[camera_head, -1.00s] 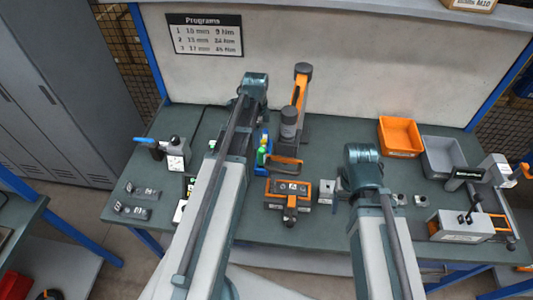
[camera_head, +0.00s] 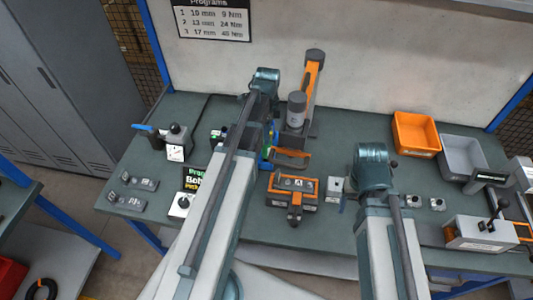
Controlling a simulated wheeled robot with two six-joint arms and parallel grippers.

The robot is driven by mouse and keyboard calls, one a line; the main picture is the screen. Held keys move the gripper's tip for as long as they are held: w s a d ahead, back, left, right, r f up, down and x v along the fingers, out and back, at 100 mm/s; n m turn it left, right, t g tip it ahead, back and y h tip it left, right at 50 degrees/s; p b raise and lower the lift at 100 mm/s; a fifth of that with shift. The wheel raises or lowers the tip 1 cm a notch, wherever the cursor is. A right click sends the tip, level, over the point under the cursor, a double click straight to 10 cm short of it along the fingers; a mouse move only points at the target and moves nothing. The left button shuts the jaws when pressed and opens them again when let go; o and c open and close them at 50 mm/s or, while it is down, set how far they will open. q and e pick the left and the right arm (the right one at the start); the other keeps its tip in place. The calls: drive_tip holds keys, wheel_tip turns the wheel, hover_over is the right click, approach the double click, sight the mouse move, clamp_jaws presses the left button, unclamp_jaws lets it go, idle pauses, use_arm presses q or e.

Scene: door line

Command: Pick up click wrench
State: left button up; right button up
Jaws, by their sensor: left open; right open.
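I cannot make out the click wrench for certain. A blue-handled tool (camera_head: 143,127) lies at the back left of the bench, by a grey unit with a white dial (camera_head: 175,152); its shape is too small to tell. My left arm reaches over the bench middle and my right arm stands right of it. Their jaws do not show; the arm links hide what is beneath them.
The green bench top (camera_head: 138,228) has an orange tool block (camera_head: 292,186) in the middle, with an orange stand (camera_head: 312,80) behind. An orange bin (camera_head: 415,132) and grey bin (camera_head: 463,155) stand back right.

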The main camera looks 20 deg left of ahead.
sight(266, 153)
use_arm(q)
wheel_tip(266, 153, down, 7)
drive_tip(key=b, duration=0.6)
drive_tip(key=shift+f, duration=0.15)
use_arm(e)
wheel_tip(266, 153, down, 7)
drive_tip(key=shift+f, duration=0.1)
use_arm(q)
drive_tip(key=f+b, duration=0.5)
drive_tip(key=shift+a+f+b, duration=0.1)
drive_tip(key=shift+a+b, duration=0.1)
drive_tip(key=shift+b, duration=0.15)
use_arm(e)
wheel_tip(266, 153, down, 5)
drive_tip(key=shift+f, duration=0.15)
use_arm(q)
clamp_jaws()
